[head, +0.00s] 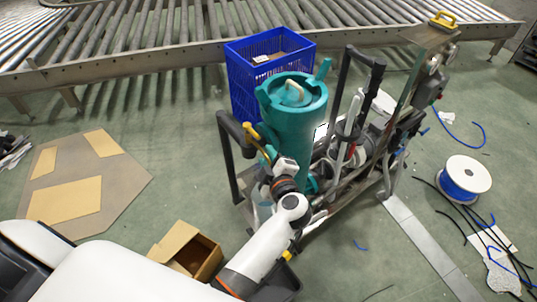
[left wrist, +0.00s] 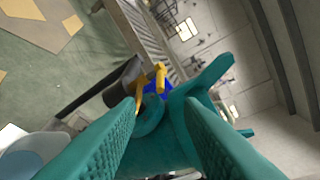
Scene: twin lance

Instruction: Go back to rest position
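My left gripper (head: 266,151) is beside the teal tank (head: 294,122), at its left side. In the left wrist view, its two teal ribbed fingers (left wrist: 160,108) stand apart with a gap between them. A yellow handle (head: 251,131) sits by the black tubular frame, close to the gripper. The handle also shows just beyond the fingertips in the left wrist view (left wrist: 160,76); I cannot tell whether it touches the left-hand finger. The tank body (left wrist: 165,140) fills the view behind the fingers. My right gripper is not in view.
The tank stands on a cart with a black frame (head: 226,150). A blue crate (head: 240,85) is behind it, before a roller conveyor (head: 150,55). An open cardboard box (head: 203,258) is near my arm. A cable spool (head: 463,180) and loose cables lie at the right.

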